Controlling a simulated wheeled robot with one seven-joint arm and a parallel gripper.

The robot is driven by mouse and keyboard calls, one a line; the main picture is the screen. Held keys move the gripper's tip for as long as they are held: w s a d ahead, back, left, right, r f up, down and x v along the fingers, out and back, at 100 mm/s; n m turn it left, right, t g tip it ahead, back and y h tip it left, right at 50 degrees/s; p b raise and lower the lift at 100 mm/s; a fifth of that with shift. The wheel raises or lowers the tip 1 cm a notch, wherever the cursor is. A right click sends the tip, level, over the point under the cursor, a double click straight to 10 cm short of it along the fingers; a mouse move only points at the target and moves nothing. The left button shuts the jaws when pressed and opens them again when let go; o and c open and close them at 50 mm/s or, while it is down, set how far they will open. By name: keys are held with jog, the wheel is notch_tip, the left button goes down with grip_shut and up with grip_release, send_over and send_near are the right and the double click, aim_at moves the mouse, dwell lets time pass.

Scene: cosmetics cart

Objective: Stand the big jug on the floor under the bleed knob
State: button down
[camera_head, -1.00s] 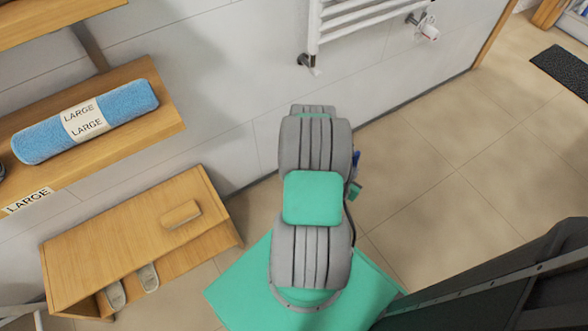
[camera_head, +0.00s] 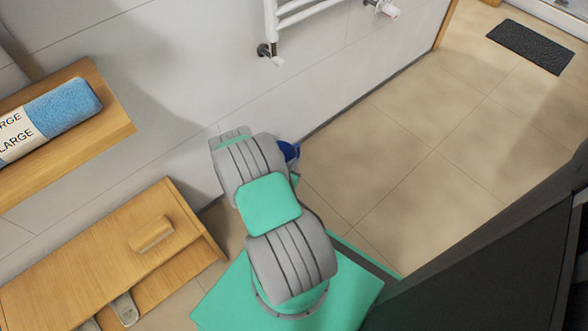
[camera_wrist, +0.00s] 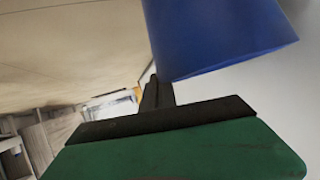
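A blue vessel, which looks like the big jug (camera_head: 289,151), shows partly past the far end of my arm in the head view, close to the wall. In the wrist view the blue jug (camera_wrist: 215,35) fills the upper middle, with its edge slanting. My gripper (camera_wrist: 157,93) shows one dark finger running up behind the jug; it seems shut on it, though the other finger and the contact are hidden. The white radiator (camera_head: 300,12) hangs on the wall above, with a fitting with a small white end (camera_head: 270,54) at its lower left corner; I cannot tell whether this is the bleed knob.
A white valve (camera_head: 383,8) sits further right on the radiator. A wooden bench (camera_head: 90,265) with slippers and a shelf (camera_head: 110,120) with a blue rolled towel (camera_head: 60,108) stand left. Tiled floor (camera_head: 430,130) lies open to the right, with a dark mat (camera_head: 531,46) far off.

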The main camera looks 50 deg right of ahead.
jog(key=shift+s+f, duration=0.1)
jog(key=shift+f, duration=0.7)
jog(key=c, duration=1.7)
grip_release()
